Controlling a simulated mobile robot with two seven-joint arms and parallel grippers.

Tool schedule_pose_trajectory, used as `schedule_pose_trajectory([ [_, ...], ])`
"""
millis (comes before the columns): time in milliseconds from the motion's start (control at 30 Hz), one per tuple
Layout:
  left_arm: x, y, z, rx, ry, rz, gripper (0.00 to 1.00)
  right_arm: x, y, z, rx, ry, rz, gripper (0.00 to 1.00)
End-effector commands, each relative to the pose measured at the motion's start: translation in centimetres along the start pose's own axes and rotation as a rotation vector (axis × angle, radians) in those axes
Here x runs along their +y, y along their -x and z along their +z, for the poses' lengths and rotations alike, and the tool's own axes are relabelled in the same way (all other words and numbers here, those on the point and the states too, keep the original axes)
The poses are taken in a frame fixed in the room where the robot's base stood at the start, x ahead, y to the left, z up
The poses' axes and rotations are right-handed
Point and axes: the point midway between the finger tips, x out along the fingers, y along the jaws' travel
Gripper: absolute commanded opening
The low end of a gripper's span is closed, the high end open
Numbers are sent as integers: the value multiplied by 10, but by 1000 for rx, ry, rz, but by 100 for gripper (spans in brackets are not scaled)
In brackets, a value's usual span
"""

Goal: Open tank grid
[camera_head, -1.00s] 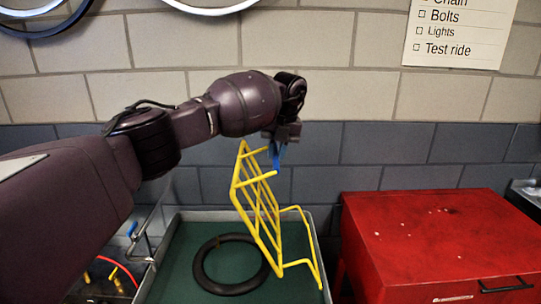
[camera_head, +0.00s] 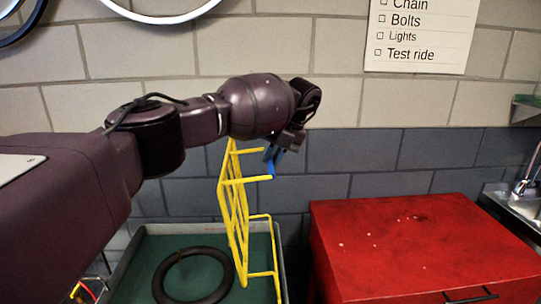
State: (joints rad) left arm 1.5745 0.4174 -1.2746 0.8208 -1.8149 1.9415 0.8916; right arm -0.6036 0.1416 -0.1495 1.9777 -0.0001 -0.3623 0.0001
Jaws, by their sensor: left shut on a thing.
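The yellow tank grid (camera_head: 236,215) stands raised and nearly upright over the tank (camera_head: 140,262), which has a green inside and a grey rim. My left gripper (camera_head: 271,164), with blue fingertips, is at the upper part of the grid and shut on one of its yellow bars; the exact contact is small in the picture. A black ring-shaped tyre or tube (camera_head: 161,280) lies in the tank to the left of the grid. My right gripper is not in view.
A red cabinet (camera_head: 420,235) with a black handle stands close to the right of the tank. A sink with a tap (camera_head: 526,184) is at the far right. A brick wall with a paper checklist (camera_head: 420,35) is behind. Wheels hang at upper left.

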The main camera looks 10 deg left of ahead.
Motion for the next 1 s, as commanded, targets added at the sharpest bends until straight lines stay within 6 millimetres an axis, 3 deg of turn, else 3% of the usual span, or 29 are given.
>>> schedule_pose_trajectory([
  [33,-6,-9,-4,12,-9,7,0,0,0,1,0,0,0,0],
  [600,-6,-9,-5,12,-10,17,0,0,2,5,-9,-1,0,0],
  [633,-6,-9,-5,12,-10,17,21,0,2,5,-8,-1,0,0],
  [767,-5,-8,-4,11,-8,16,41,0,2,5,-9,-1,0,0],
  [1000,-3,-5,-3,7,-4,16,42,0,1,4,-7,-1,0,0],
])
